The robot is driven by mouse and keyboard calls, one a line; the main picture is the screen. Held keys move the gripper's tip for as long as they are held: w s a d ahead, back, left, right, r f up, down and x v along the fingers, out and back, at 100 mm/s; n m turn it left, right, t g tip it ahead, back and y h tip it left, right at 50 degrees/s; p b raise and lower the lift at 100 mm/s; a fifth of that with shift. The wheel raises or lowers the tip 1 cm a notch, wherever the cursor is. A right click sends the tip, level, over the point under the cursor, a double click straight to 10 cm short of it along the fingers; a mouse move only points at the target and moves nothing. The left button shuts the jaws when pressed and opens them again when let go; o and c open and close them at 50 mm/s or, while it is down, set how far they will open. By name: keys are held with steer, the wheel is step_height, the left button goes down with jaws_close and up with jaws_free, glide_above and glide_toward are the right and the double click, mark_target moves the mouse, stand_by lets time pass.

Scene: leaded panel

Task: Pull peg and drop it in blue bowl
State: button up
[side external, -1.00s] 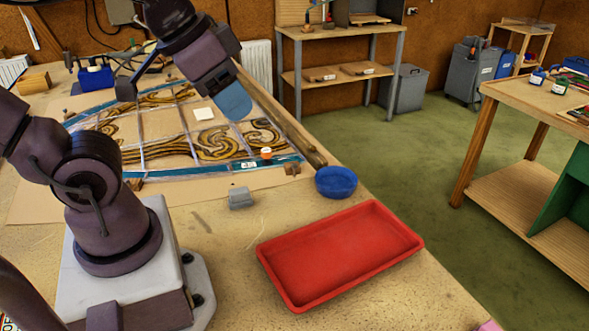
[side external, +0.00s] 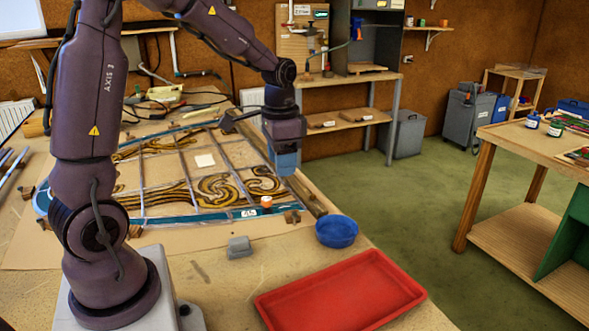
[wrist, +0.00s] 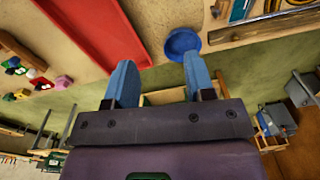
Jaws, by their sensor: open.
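The blue bowl (side external: 337,232) stands on the bench right of the leaded panel (side external: 170,165), behind the red tray; it also shows in the wrist view (wrist: 182,42). Small brown wooden pieces (side external: 292,216) sit at the panel's near right corner, and a small orange-topped white piece (side external: 266,201) is beside them. I cannot tell for sure which small piece is the peg. My gripper (side external: 285,163) is above the panel's right side, pointing down, behind and left of the bowl in the side view. In the wrist view its blue fingers (wrist: 158,68) are apart with nothing held between them.
The red tray (side external: 340,293) lies at the front right of the bench. A grey block (side external: 239,248) sits left of the bowl. A long wooden bar (side external: 303,194) runs along the panel's right edge. Another bench (side external: 550,150) stands at the right, across open floor.

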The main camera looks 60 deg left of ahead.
mark_target(294, 213)
steer(key=w+a+f+m, duration=0.8)
steer(key=a+f+m, duration=0.2)
steer(key=a+m, duration=0.3)
steer(key=shift+m, duration=0.3)
steer(key=f, duration=0.8)
steer(key=d+f, duration=0.1)
steer(key=f, duration=0.3)
steer(key=shift+w+f, duration=0.15)
steer(key=shift+f, duration=0.1)
